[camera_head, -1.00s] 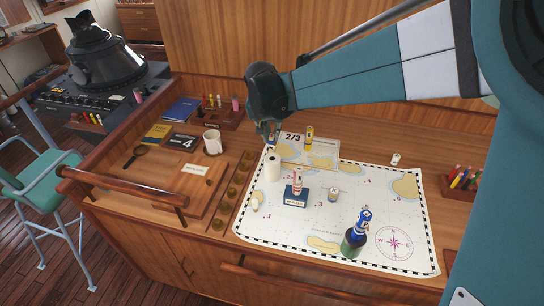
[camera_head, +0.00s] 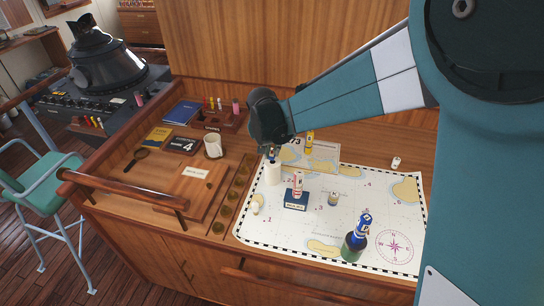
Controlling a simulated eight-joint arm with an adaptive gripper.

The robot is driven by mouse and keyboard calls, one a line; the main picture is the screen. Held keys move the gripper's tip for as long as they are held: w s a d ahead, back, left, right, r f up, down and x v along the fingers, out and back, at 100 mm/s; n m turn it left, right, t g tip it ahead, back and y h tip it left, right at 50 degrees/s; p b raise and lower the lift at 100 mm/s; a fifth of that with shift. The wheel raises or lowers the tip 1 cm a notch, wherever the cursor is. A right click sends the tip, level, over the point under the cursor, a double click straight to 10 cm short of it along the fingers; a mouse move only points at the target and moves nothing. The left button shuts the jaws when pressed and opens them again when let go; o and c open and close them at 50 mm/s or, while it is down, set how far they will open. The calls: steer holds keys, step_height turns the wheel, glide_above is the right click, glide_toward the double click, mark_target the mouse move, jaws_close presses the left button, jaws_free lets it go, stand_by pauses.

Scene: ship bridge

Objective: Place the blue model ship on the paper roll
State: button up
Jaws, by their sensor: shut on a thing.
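My gripper (camera_head: 269,146) points down at the back left of the chart and is shut on a small blue thing, which looks like the blue model ship (camera_head: 271,156). Most of the ship is hidden by the fingers. The white paper roll (camera_head: 273,175) stands upright on the chart directly below. The ship is at the roll's top; I cannot tell whether they touch.
The chart (camera_head: 325,220) holds a red-and-white piece on a blue block (camera_head: 296,201), a small can (camera_head: 333,199), a green bottle with a blue piece on top (camera_head: 354,246) and a white egg-like thing (camera_head: 255,208). A yellow piece (camera_head: 310,142) stands behind, right of my gripper.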

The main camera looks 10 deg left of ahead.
mark_target(271, 154)
steer(key=shift+f, duration=1.6)
steer(key=shift+f, duration=0.15)
steer(key=o, duration=0.8)
steer(key=shift+c, duration=0.2)
steer(key=v, duration=1.2)
steer(key=shift+d+r, duration=0.1)
steer(key=shift+r, duration=0.15)
